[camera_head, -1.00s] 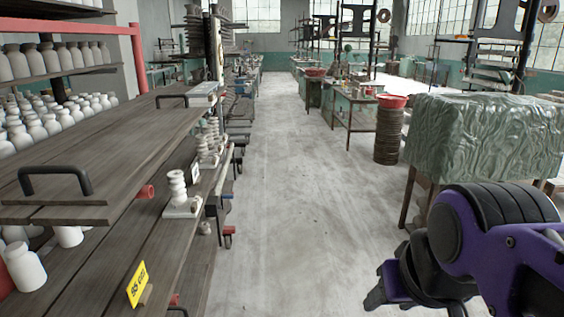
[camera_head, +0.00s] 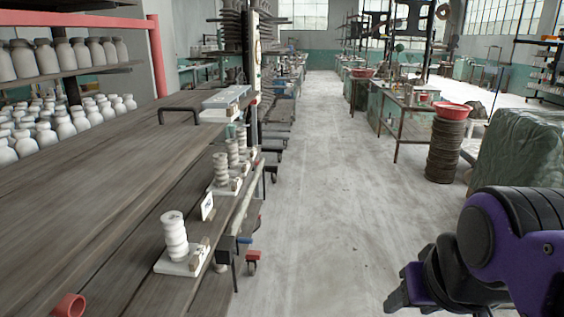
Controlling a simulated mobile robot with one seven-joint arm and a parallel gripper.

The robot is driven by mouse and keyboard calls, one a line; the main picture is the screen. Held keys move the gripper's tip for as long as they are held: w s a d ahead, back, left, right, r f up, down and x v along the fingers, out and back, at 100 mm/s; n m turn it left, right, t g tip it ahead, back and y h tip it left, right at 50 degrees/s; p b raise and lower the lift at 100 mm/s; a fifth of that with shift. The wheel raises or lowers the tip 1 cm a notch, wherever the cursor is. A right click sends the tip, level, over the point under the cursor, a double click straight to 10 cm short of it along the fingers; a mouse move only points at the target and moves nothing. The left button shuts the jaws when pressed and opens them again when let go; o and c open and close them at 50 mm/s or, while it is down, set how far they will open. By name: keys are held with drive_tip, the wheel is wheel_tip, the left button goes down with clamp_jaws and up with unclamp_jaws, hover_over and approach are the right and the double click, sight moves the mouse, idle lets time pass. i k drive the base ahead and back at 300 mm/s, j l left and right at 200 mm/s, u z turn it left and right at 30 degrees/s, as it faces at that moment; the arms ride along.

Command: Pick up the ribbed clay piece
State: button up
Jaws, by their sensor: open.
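A white ribbed clay piece (camera_head: 174,236) stands upright on a small white base at the right edge of the dark wooden shelf. More white ribbed pieces (camera_head: 221,171) stand farther along the same edge, so I cannot tell which one the task means. My gripper (camera_head: 402,292) is at the lower right, open, over the floor and well apart from the pieces. The arm's purple and black links hide part of it.
White jars (camera_head: 62,125) fill the left racks. A red pipe end (camera_head: 69,306) lies at the lower left. The aisle floor (camera_head: 325,190) is clear. A draped green block (camera_head: 518,160) and a stack with a red bowl (camera_head: 447,145) stand at right.

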sight(220, 160)
drive_tip(key=i+l+u, duration=0.1)
drive_tip(key=i+u, duration=0.35)
drive_tip(key=i+l+u, duration=0.25)
drive_tip(key=u, duration=0.25)
drive_tip(key=i+l+u, duration=0.65)
drive_tip(key=l+u, duration=0.25)
drive_tip(key=i+l+u, duration=0.15)
drive_tip(key=l+u, duration=0.3)
drive_tip(key=l, duration=0.2)
drive_tip(key=l+u, duration=0.5)
drive_tip(key=k+l+u, duration=0.1)
drive_tip(key=k+l, duration=0.2)
drive_tip(key=i+l, duration=0.3)
drive_tip(key=i, duration=0.05)
